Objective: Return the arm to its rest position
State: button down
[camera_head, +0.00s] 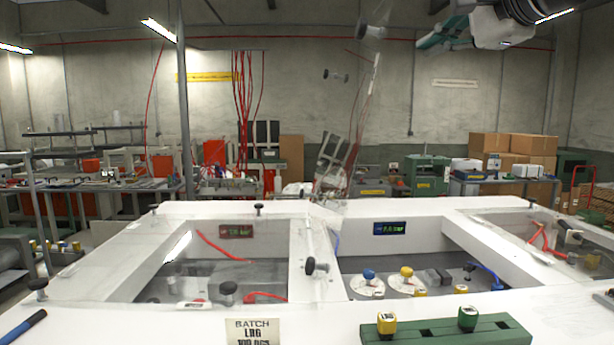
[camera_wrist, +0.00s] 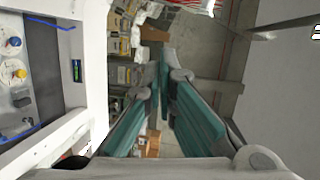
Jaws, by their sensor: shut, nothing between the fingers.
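My gripper shows at the top right of the head view (camera_head: 428,40), raised high above the white bench (camera_head: 330,315). Its teal finger pads are shut with nothing between them. In the wrist view the two teal fingers (camera_wrist: 163,72) meet toward the middle of the picture. The arm behind the gripper is mostly cut off by the top edge of the head view.
A green block (camera_head: 470,333) holds a yellow-topped piece (camera_head: 386,325) and a green-topped piece (camera_head: 467,318) at the front. Blue and yellow knobs stand on white discs in the right recess. Cardboard boxes (camera_head: 535,145) stand far behind.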

jog(key=s+f+n+g+h, duration=0.1)
jog(key=s+f+n+g, duration=0.2)
jog(key=s+f, duration=0.5)
jog(key=s+a+f+n+g+h, duration=0.1)
jog(key=s+f+n, duration=0.5)
jog(key=f, duration=1.1)
jog(key=s+a+f+n+g+h, duration=0.1)
jog(key=s+f+n+g+h, duration=0.2)
jog(key=s+f, duration=0.9)
jog(key=f+n+g, duration=0.1)
jog(key=n+g, duration=0.1)
jog(key=shift+a+f+g, duration=0.15)
jog(key=shift+g, duration=0.15)
